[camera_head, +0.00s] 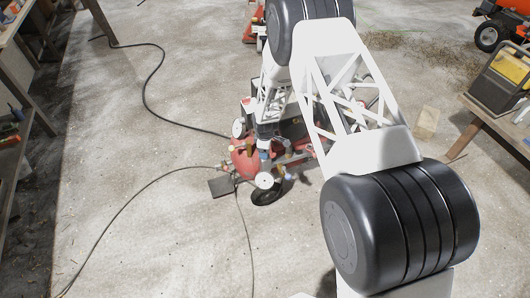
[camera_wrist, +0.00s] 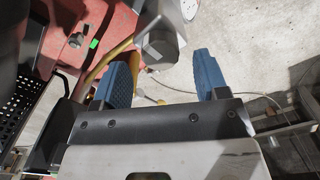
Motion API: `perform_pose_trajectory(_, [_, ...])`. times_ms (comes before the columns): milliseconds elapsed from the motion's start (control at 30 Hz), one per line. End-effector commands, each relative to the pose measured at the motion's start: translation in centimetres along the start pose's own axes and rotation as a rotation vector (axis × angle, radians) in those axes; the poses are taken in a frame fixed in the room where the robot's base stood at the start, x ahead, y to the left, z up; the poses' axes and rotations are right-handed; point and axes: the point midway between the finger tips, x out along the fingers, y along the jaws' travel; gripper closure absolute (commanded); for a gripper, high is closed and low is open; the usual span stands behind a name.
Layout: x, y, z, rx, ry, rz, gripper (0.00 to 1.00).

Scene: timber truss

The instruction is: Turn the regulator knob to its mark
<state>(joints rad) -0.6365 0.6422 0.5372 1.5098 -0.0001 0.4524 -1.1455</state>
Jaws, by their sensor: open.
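A red compressor (camera_head: 243,163) with white dial gauges stands on the concrete floor in the head view, partly hidden by my arm. In the wrist view, my gripper (camera_wrist: 163,76) is open, with its two blue fingers apart. A dark grey, faceted piece (camera_wrist: 161,46), which looks like the regulator knob, shows in the gap between the fingers, towards their tips. I see no finger clearly touching it. A small light patch shows on its lower left. I cannot tell whether that is its mark. A white gauge (camera_wrist: 191,9) is cut off at the top edge.
In the wrist view, a yellow curved pipe (camera_wrist: 105,62) passes by the left finger, with a red surface (camera_wrist: 112,25) behind it. Black hoses (camera_head: 152,83) run across the floor. A bench with a yellow-black case (camera_head: 503,78) is at right.

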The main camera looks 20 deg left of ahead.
Motion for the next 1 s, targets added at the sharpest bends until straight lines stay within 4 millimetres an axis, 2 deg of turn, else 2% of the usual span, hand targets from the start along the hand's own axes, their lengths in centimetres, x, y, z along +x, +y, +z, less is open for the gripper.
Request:
perform_pose_trajectory(200, [-2.7,0.0,0.0,0.000,0.001,0.002,0.33])
perform_pose_trajectory(433, [-4.8,0.0,0.0,0.000,0.001,0.001,0.33])
perform_pose_trajectory(1000, [-5.3,0.0,0.0,0.000,0.000,0.000,0.33])
